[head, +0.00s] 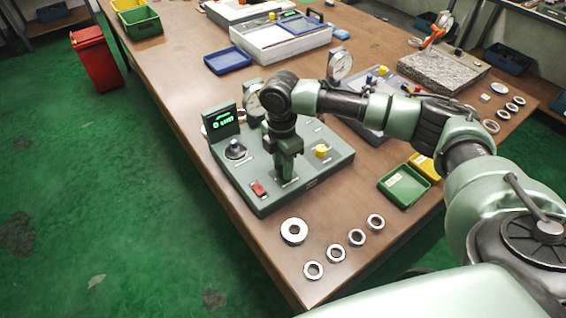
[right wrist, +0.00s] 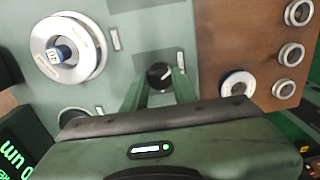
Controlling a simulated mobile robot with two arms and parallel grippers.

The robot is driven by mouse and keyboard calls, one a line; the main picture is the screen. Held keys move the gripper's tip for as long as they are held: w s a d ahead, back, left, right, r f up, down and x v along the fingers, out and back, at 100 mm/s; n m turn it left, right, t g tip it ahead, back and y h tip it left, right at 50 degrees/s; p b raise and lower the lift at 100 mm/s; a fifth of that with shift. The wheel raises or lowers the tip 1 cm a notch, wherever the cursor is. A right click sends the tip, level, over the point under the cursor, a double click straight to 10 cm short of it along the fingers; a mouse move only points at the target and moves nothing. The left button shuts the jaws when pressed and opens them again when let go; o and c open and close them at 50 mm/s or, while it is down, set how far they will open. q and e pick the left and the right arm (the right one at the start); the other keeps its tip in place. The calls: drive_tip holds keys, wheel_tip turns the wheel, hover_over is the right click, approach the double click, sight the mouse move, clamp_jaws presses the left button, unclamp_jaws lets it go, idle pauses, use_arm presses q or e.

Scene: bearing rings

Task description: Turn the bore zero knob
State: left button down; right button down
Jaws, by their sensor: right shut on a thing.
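The grey-green bore gauge box (head: 262,203) stands on the bench, with a lit green display (head: 222,121) at its left. My right gripper (head: 286,177) points down at the front part of its top. In the right wrist view, a black knob (right wrist: 159,74) with a white mark sits between the two green fingers of the gripper (right wrist: 159,84). The gripper is shut on this knob. In the head view the gripper hides the knob. My left gripper is not in view.
The box also carries a red switch (head: 258,189), a yellow knob (head: 321,150) and a dark round post (head: 235,150). Several steel rings (head: 293,231) lie in front of the box. A green bin (head: 403,186) stands to its right.

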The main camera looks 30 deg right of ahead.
drive_tip(key=m+p, duration=0.2)
drive_tip(key=p, duration=0.1)
drive_tip(key=m+p, duration=0.2)
drive_tip(key=p, duration=0.1)
drive_tip(key=m+p, duration=0.3)
drive_tip(key=p, duration=0.1)
drive_tip(key=shift+r, duration=0.25)
drive_tip(key=shift+f+m+p, duration=0.2)
drive_tip(key=shift+m+p, duration=0.9)
drive_tip(key=shift+p, duration=0.05)
drive_tip(key=shift+w, duration=0.1)
drive_tip(key=c, duration=1.1)
unclamp_jaws()
wheel_tip(320, 180, up, 8)
drive_tip(key=shift+w+d+f+b, duration=0.1)
drive_tip(key=shift+b, duration=0.75)
